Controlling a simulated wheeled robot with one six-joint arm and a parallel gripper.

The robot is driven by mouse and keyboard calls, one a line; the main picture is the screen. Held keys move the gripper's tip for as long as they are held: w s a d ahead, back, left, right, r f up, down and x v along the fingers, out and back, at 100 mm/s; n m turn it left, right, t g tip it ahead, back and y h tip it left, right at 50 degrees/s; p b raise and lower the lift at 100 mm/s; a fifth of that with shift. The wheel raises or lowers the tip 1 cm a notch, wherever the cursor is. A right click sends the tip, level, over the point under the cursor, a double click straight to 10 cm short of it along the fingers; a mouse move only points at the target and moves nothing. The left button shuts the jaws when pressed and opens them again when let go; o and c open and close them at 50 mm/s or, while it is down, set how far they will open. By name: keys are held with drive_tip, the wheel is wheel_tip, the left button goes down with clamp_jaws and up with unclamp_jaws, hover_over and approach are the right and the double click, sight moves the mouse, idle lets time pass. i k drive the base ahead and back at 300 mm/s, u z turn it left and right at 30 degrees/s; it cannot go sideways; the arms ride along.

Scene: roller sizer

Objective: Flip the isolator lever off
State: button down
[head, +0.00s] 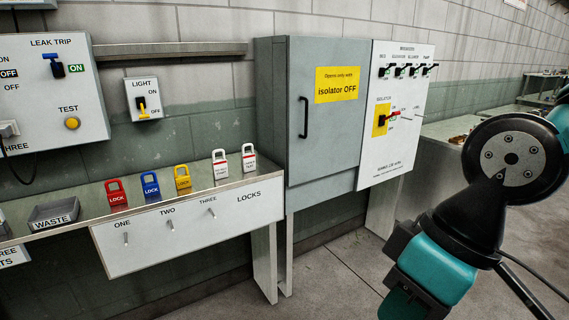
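My arm, teal and black, fills the right side of the head view, to the right of the panel and apart from the lever. My gripper's fingers do not show, so its opening cannot be seen.
The grey cabinet door (325,130) is shut, with a yellow sign and black handle. Several small switches (413,71) line the panel's top. A lock shelf (150,205) stands left, with coloured padlocks and a waste tray (53,212). Floor before the cabinet is clear.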

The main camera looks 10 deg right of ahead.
sight(396, 113)
drive_tip(key=z, duration=0.3)
drive_tip(key=i, duration=2.25)
drive_tip(key=z, duration=0.65)
drive_tip(key=i, duration=0.55)
